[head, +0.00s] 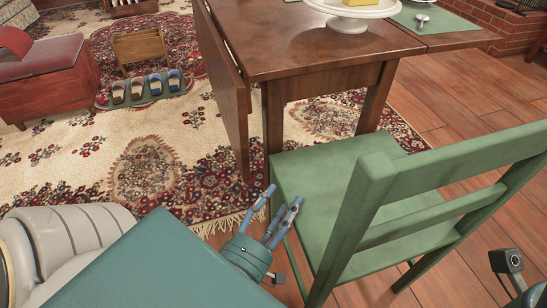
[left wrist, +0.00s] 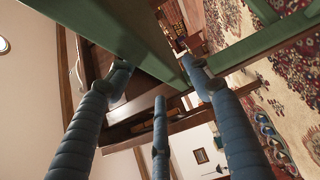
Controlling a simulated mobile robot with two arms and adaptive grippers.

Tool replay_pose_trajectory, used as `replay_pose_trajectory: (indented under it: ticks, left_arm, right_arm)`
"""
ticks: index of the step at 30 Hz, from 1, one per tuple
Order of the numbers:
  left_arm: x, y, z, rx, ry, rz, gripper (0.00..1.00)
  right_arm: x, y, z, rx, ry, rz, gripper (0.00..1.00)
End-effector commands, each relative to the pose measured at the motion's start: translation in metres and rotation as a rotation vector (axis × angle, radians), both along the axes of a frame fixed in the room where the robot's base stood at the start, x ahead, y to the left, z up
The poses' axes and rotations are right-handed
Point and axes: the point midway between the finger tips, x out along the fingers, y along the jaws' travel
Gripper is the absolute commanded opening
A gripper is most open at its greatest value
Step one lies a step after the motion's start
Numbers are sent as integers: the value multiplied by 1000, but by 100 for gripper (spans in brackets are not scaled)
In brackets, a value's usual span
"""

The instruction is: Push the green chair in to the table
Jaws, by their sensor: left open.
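The green chair (head: 335,185) stands at the near side of the brown table (head: 315,45), its seat toward the table and its slatted back toward the lower right. The far edge of the seat is close to the table legs; I cannot tell if they touch. My left gripper (head: 276,205) is open and empty beside the left side of the seat, with its blue fingers spread. In the left wrist view, green chair bars (left wrist: 130,35) pass close to the fingertips, and I cannot tell whether they touch. The right gripper's fingers are not in view.
A drop leaf (head: 222,90) hangs at the table's left side. A white cake stand (head: 350,12) and a green placemat (head: 437,20) are on top. A patterned rug (head: 150,170), a red seat (head: 45,75) and a wooden rack (head: 140,47) lie left. Bare floor (head: 440,95) shows right.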

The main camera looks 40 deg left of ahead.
Motion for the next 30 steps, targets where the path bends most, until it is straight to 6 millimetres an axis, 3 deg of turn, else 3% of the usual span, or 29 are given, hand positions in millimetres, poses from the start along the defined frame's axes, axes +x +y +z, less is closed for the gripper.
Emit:
replay_pose_trajectory:
  ticks: [3, 9, 26, 30]
  left_arm:
    - [-22, -3, -1, 0, 4, -2, 51]
    - [-38, -4, 0, -1, 0, 1, 51]
    - [-39, -4, 0, -1, -1, 2, 51]
    - [-37, -1, 8, 32, 5, 2, 51]
  right_arm:
    - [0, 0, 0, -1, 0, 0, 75]
    - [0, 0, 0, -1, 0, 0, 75]
    - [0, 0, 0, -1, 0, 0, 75]
    - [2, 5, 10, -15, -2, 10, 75]
